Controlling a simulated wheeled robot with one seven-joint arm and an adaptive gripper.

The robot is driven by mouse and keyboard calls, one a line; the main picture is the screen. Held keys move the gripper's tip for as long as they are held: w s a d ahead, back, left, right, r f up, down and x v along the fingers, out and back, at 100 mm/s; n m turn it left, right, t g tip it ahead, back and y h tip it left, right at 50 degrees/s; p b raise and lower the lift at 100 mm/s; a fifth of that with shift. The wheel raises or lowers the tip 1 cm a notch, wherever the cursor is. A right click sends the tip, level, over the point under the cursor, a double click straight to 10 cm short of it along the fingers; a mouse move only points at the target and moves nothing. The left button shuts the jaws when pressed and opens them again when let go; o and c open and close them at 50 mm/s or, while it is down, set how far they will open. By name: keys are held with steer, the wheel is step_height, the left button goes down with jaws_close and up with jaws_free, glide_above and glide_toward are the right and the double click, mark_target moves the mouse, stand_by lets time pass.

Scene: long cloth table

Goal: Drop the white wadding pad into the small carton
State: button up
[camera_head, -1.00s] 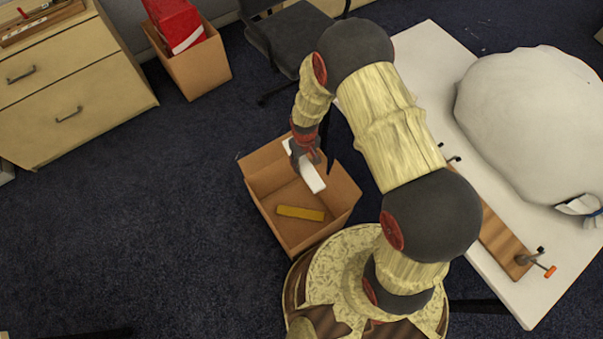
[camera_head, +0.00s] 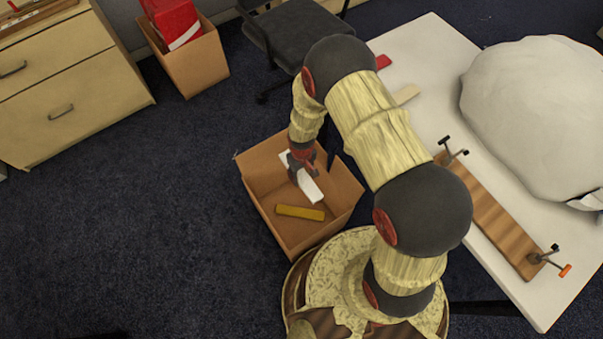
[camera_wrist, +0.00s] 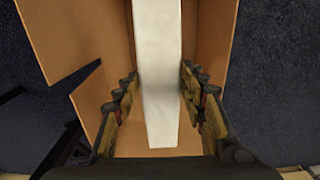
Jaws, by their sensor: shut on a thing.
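The white wadding pad (camera_head: 308,188) is a long pale block, and it also fills the middle of the wrist view (camera_wrist: 158,70). My gripper (camera_head: 303,172) is shut on the pad, with a finger on each side of it in the wrist view (camera_wrist: 161,105). The small carton (camera_head: 262,165) is an open brown box on the floor. The gripper and pad are over and within the carton's opening. A yellow block (camera_head: 300,212) lies on the carton's floor. I cannot tell whether the pad touches the carton's bottom.
A larger carton with a red item (camera_head: 195,65) stands at the back left, beside a drawer cabinet (camera_head: 60,85). A dark chair (camera_head: 300,35) is behind. The white table (camera_head: 425,115) at right bears a big white sack (camera_head: 540,115) and a wooden board (camera_head: 490,215). Carpet at left is clear.

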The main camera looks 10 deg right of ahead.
mark_target(301, 176)
steer(key=o, duration=1)
steer(key=shift+r, duration=0.1)
steer(key=shift+r, duration=5.95)
steer(key=shift+s, duration=0.1)
